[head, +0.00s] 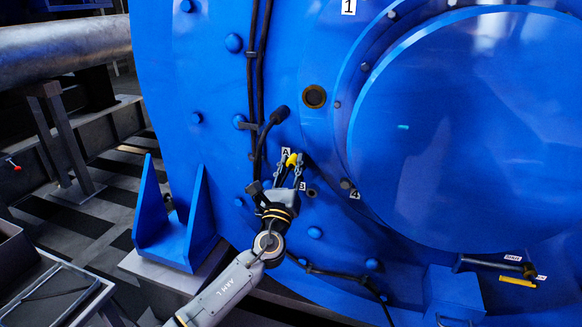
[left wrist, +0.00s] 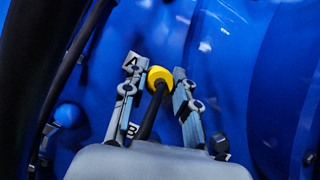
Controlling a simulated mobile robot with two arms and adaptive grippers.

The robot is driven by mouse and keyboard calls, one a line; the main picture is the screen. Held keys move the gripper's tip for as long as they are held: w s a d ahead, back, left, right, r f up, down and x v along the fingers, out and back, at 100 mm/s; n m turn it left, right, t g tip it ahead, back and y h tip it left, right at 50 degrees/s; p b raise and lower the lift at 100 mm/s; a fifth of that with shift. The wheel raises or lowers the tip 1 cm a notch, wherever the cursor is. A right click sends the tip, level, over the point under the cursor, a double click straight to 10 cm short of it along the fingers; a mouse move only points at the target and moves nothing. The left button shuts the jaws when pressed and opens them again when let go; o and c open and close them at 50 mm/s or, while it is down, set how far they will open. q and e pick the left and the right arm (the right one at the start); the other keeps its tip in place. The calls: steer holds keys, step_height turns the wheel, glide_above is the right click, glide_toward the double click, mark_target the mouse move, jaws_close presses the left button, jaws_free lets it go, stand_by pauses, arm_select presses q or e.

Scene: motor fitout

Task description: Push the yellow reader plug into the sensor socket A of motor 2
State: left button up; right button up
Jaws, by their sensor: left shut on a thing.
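The yellow reader plug (head: 291,160) is held between the fingertips of my left gripper (head: 289,167), close to the blue motor face (head: 225,110). In the left wrist view the plug (left wrist: 160,75) sits between the two finger ends of the gripper (left wrist: 158,80), its black cable running back toward the palm. The label A (head: 286,151) is just above the plug, beside the left finger. Socket A itself is not visible, hidden around the plug and fingers. I cannot tell whether the plug touches it. My right gripper is not in view.
Label B (head: 301,186) and a dark round socket (head: 312,192) lie just right of the gripper. A black cable with a connector (head: 279,115) stands out on the motor above left. A blue bracket (head: 175,225) stands at lower left.

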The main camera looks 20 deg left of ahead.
arm_select(q)
steer(key=o, duration=1.1)
steer(key=shift+w, duration=0.1)
steer(key=v, duration=1.2)
steer(key=shift+r, duration=0.1)
